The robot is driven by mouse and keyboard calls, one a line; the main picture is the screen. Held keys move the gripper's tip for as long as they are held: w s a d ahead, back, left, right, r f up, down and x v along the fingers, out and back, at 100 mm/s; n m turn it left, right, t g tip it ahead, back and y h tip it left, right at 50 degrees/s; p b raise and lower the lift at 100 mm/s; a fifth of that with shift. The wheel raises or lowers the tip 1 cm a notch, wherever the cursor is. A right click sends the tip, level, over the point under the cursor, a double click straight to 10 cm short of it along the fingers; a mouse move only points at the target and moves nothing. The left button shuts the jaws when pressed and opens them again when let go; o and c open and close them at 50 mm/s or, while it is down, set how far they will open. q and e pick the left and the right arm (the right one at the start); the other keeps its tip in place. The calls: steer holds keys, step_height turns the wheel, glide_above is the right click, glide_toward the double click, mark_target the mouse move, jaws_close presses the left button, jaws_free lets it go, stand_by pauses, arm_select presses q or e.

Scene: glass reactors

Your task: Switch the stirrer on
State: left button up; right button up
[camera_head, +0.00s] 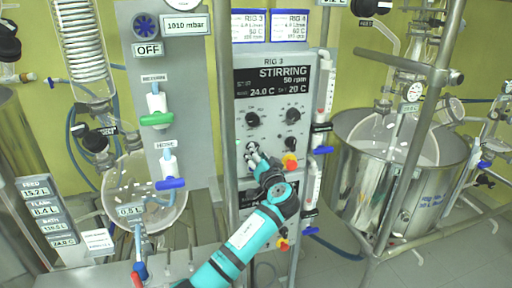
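The RIG 3 control box (275,95) stands upright in the middle of the camera_head view. Its dark display (272,80) reads STIRRING, 50 rpm, 24.0 C, with a second reading of 20 C. Below are a left black knob (252,119), a right black knob (292,116) and a smaller black knob (291,143). My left gripper (253,150) is in front of the box's lower left, below the left knob. It hides the panel part behind it. Its finger gap and any contact are too small to tell. My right gripper is not in view.
A vertical metal post (228,110) runs just left of the box. A glass flask (130,185) is at left; a large steel vessel (350,195) is at right.

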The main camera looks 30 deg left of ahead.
arm_select(q)
steer(key=shift+x, duration=1.15)
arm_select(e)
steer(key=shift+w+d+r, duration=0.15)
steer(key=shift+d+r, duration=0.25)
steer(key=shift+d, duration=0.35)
arm_select(q)
jaws_close()
